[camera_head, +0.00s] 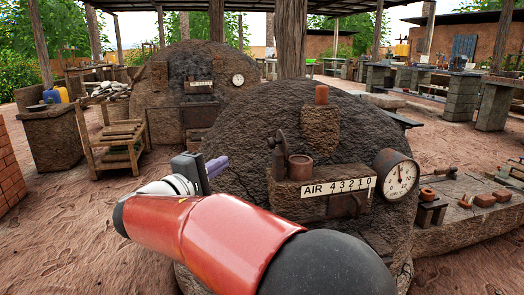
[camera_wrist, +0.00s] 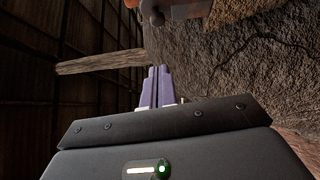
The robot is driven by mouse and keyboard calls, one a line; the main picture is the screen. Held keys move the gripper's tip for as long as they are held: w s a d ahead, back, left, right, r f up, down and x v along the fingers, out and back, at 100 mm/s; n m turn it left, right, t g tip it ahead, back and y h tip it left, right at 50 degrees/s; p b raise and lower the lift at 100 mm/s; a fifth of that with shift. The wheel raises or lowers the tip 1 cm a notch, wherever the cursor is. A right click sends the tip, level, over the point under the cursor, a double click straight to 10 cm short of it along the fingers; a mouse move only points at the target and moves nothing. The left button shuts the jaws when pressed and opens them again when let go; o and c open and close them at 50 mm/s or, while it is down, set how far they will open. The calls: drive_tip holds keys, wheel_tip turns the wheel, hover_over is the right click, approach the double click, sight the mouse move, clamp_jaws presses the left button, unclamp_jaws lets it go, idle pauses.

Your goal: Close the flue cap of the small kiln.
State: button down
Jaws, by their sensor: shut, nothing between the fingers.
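The nearer mud kiln (camera_head: 345,125), which I take to be the small one, is a rough brown dome. On its front ledge stands a short clay flue pipe (camera_head: 300,168). Just left of it a dark upright piece (camera_head: 280,155) looks like the flue cap swung up on its hinge, off the pipe mouth; its exact shape is hard to tell. My gripper (camera_head: 216,166) is shut and empty, left of the ledge and apart from it. In the wrist view its purple fingertips (camera_wrist: 155,70) are together, below a dark metal piece with a round knob (camera_wrist: 155,16).
The ledge bears an "AIR 43210" scale (camera_head: 338,187), with a round gauge (camera_head: 396,174) to its right. A clay stub (camera_head: 321,95) tops the dome. A larger kiln (camera_head: 170,85) and a wooden rack (camera_head: 110,140) stand behind. Bare ground is at left.

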drive_tip(key=s+d+x, duration=0.1)
drive_tip(key=d+x, duration=0.1)
drive_tip(key=x, duration=1)
drive_tip(key=shift+r, duration=0.4)
drive_tip(key=shift+d+r, duration=0.1)
drive_tip(key=shift+d, duration=0.1)
